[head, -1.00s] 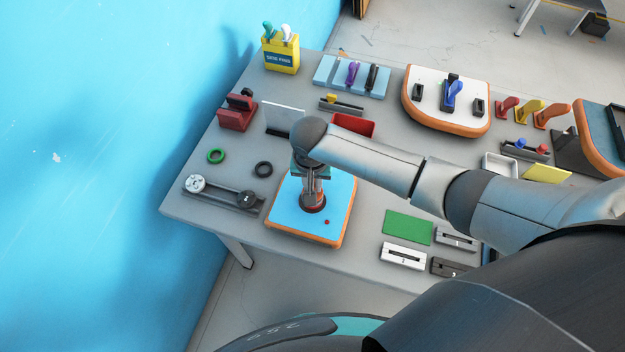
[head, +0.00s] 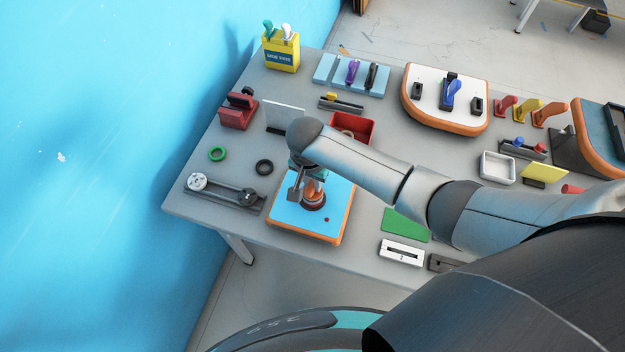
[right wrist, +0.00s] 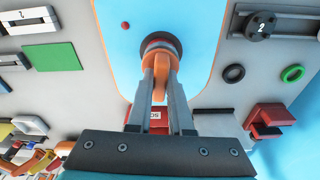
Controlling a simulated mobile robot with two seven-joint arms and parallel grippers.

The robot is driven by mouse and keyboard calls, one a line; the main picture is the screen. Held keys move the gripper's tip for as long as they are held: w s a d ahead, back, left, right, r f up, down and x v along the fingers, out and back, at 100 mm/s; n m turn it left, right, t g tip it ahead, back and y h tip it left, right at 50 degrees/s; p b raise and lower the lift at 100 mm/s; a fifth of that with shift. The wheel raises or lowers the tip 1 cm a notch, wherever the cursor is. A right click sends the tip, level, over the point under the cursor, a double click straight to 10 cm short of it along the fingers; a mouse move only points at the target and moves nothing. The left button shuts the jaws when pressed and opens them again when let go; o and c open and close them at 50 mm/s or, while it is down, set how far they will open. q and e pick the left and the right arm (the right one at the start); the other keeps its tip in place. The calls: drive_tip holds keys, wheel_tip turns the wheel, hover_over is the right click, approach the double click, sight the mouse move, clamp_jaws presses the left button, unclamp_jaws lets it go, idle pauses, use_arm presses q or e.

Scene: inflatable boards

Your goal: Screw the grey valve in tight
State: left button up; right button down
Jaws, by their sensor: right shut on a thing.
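A dark grey round valve (head: 313,203) sits on the blue inflatable board (head: 338,192) with orange edges. In the right wrist view the valve's dark ring (right wrist: 150,43) is around the base of an upright orange piece (right wrist: 160,68). My right gripper (head: 312,188) is directly above the valve. In the right wrist view its fingers (right wrist: 160,85) are shut on the orange piece, one on each side. How deep the valve sits in the board cannot be told. My left gripper is out of view.
A holder with round caps (head: 222,192) lies left of the board. A black ring (head: 264,167) and a green ring (head: 217,154) lie behind it. A red bin (head: 353,126) stands behind my right arm. A green mat (head: 404,224) and a white slotted block (head: 402,252) lie right of the board.

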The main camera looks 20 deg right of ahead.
drive_tip(key=shift+m, duration=1.7)
drive_tip(key=m, duration=0.3)
drive_tip(key=shift+a+g, duration=0.1)
drive_tip(key=shift+g, duration=0.2)
drive_tip(key=shift+m, duration=1.9)
drive_tip(key=shift+g, duration=0.3)
drive_tip(key=shift+m, duration=1.7)
